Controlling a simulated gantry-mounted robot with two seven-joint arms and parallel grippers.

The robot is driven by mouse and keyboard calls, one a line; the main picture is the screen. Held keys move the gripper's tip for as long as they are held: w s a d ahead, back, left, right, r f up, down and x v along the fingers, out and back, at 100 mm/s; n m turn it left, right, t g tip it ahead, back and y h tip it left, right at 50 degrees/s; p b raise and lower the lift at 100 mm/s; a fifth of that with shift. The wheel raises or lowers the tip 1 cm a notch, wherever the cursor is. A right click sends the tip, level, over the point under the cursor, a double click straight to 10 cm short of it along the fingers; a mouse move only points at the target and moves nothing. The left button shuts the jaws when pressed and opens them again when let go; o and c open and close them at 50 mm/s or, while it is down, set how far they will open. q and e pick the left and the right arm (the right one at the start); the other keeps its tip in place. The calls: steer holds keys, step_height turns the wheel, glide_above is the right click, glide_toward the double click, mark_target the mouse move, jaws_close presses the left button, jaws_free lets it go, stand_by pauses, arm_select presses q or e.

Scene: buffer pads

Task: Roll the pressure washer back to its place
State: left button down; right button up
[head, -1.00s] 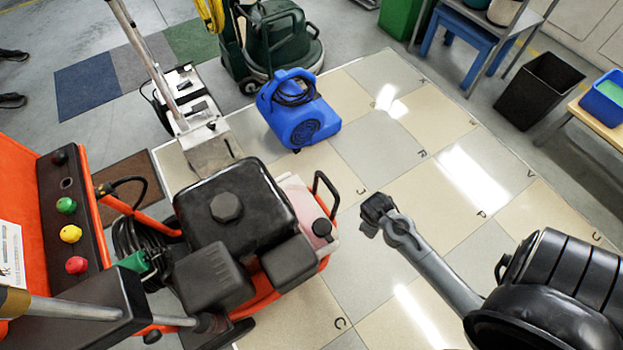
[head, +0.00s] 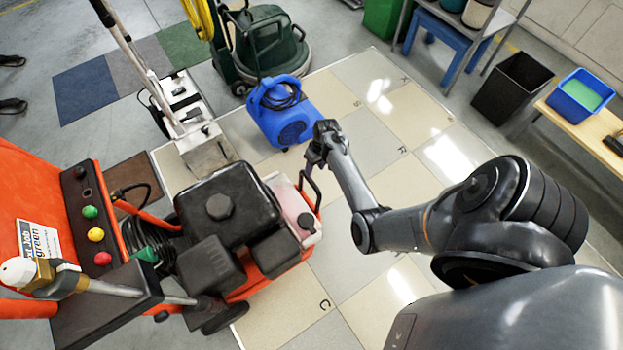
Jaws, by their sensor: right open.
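The pressure washer (head: 225,210) stands at the lower left, an orange frame with a black engine, a pinkish tank and a black loop handle (head: 309,190) on its right side. An orange panel (head: 40,200) with green, yellow and red knobs is beside it at the left. My right gripper (head: 313,163) is open, just above the loop handle in the picture; I cannot tell whether it touches it. My left gripper is not in view.
A blue blower (head: 285,118) stands on the tiled floor (head: 375,140) behind my right gripper. A floor machine (head: 195,120) and a green scrubber (head: 265,45) stand further back. A black bin (head: 510,88) and a wooden table (head: 590,125) are at the right.

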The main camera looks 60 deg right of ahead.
mark_target(311, 180)
steer(key=f+b, duration=0.1)
steer(key=f, duration=0.1)
steer(key=f+b, duration=0.1)
steer(key=f, duration=0.1)
steer(key=a+f+b, duration=0.1)
steer(key=shift+w+f, duration=0.35)
steer(key=shift+f, duration=0.05)
steer(key=shift+a+f+b, duration=0.2)
steer(key=shift+f+b, duration=0.45)
steer(key=shift+f, duration=0.25)
jaws_close()
